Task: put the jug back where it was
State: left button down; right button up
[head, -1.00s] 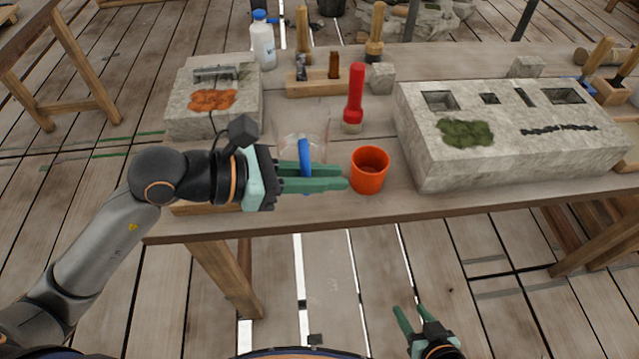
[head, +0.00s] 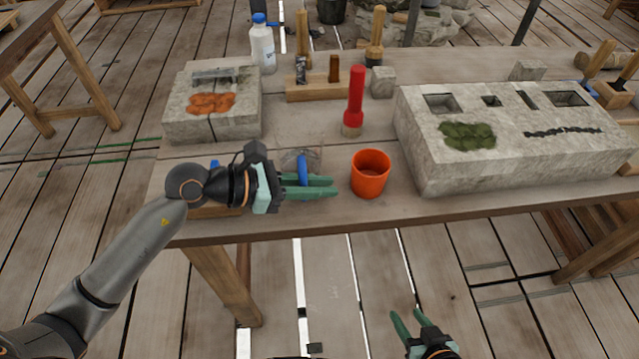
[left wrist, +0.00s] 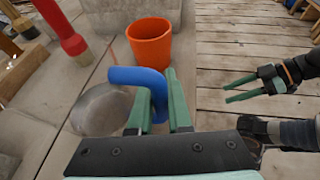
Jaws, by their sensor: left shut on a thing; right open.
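The jug is clear with a blue handle; its see-through body (head: 301,158) shows just behind my left gripper (head: 322,187) in the head view. My left gripper is shut on the blue handle (left wrist: 139,76). In the left wrist view the clear body (left wrist: 100,110) lies left of the fingers. The jug is at or just above the table's front left part; I cannot tell if its base touches. My right gripper (head: 412,325) is open and empty in front of the table, over the floor. It also shows in the left wrist view (left wrist: 243,91).
An orange cup (head: 370,174) stands just right of the jug. A red-handled tool (head: 355,100) stands behind. A stone block (head: 212,105) is at the left, and a larger one (head: 510,150) at the right. A white bottle (head: 262,48) stands at the back.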

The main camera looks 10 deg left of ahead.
pick_arm(q)
jog(key=c, duration=0.8)
grip_release()
jog(key=shift+f, duration=0.1)
jog(key=shift+c, duration=0.2)
jog(key=shift+r, duration=0.3)
jog(key=v, duration=0.5)
jog(key=b+v, duration=0.1)
jog(key=v, duration=0.5)
jog(key=shift+a+f, duration=0.15)
jog(key=shift+f, duration=0.05)
jog(key=shift+s+a+r, duration=0.2)
jog(key=shift+a+r, duration=0.1)
